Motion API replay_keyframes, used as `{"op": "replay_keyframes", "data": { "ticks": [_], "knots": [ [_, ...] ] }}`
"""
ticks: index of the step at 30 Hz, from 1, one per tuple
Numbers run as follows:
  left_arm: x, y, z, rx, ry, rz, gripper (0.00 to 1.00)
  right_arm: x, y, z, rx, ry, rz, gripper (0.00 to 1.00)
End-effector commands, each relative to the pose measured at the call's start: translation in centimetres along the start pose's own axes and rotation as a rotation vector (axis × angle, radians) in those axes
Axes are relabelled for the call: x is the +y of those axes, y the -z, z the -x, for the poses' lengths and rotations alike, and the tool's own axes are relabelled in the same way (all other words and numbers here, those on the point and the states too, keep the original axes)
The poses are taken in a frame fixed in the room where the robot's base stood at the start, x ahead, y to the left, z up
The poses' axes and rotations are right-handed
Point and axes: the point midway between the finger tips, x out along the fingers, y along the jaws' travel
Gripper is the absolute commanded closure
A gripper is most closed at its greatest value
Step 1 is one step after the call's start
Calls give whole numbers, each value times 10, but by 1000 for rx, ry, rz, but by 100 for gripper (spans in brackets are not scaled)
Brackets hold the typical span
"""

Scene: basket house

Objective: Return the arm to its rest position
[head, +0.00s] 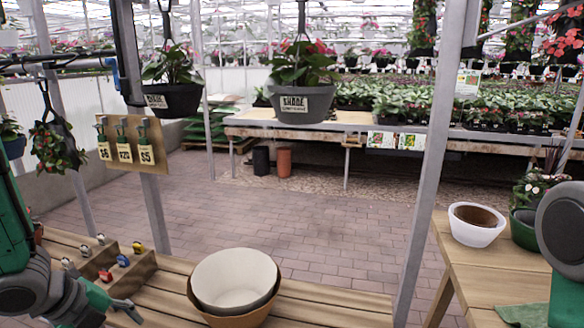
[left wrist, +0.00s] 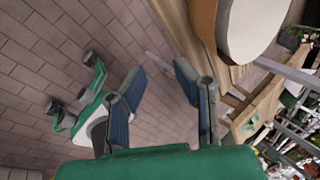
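My left gripper (head: 122,308) is at the lower left of the head view, over the near edge of the wooden bench and left of the nested pots. In the left wrist view its two fingers (left wrist: 160,95) are spread apart with nothing between them. My right arm shows only as a grey and green link at the right edge of the head view. My right gripper is out of view.
Nested pots (head: 234,280), white inside brown, stand on the wooden bench (head: 330,305). Small coloured items (head: 105,275) lie in a wooden tray. A white pot (head: 476,224) stands on the right table (head: 475,265). Hanging baskets (head: 303,85) are above; the brick floor (head: 290,225) is clear.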

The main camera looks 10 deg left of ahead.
Motion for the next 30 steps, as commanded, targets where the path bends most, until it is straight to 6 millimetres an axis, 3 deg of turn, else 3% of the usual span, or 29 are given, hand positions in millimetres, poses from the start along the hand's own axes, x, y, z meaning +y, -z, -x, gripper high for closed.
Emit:
{"op": "replay_keyframes", "data": {
  "ticks": [5, 9, 15, 18, 21, 30],
  "knots": [
    [37, 41, -49, -6, -78, 481, 74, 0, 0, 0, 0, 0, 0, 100],
    [93, 88, -88, -98, -168, 1018, 74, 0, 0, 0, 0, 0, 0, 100],
    [179, 140, -109, -340, -239, 1637, 74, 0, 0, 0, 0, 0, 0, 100],
    [207, 155, -109, -442, -241, 1810, 74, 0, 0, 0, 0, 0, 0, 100],
    [221, 162, -108, -501, -236, 1898, 74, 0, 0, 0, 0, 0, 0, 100],
    [224, 163, -107, -513, -234, 1914, 74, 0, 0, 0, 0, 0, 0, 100]
  ]
}}
